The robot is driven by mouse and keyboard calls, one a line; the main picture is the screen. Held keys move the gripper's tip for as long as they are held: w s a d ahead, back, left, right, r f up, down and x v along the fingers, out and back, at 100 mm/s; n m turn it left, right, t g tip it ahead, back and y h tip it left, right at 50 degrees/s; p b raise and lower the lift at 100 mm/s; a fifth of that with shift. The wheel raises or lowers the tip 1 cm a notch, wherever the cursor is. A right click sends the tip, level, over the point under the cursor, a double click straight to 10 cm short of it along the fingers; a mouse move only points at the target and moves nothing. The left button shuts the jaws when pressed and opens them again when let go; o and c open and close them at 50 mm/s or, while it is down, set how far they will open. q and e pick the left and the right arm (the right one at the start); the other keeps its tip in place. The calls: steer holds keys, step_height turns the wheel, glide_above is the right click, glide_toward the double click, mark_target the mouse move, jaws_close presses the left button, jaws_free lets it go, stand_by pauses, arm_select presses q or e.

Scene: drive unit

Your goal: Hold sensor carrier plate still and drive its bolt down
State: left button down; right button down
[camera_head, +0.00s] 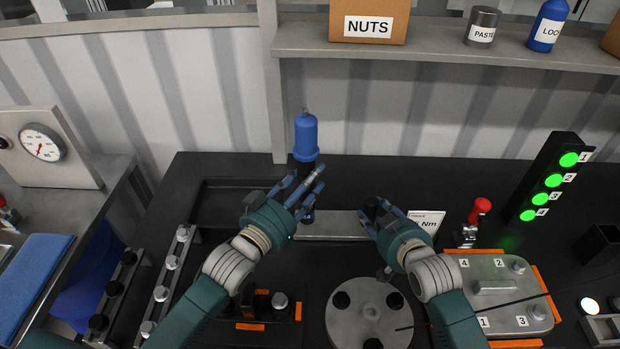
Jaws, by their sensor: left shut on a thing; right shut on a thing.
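My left gripper (303,192) is at the middle of the bench, its fingers closed around the lower part of an upright driver-like tool with a blue top (305,137) and black body. The tool's lower end is partly hidden by the fingers. My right gripper (374,212) is to its right, shut on a small dark thing that its fingers mostly hide. I cannot tell which part is the sensor carrier plate. A round grey disc (370,327) with dark round spots lies below the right hand. No bolt being driven can be made out.
A grey plate (485,293) numbered 1 to 4, with orange corners, lies at right near a red-knobbed clamp (479,211). A light tower (550,180) shows green lamps. A shelf (470,45) holds a NUTS box (368,22). Rails with several knobs (172,262) stand at left.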

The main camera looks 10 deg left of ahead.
mark_target(306, 171)
arm_select(q)
steer(key=shift+f, duration=0.4)
arm_select(e)
steer(key=shift+s+f, duration=0.25)
steer(key=shift+f, duration=0.2)
stand_by(2.3)
stand_by(0.4)
arm_select(q)
steer(key=shift+r, duration=2.25)
arm_select(e)
steer(key=shift+w, duration=0.1)
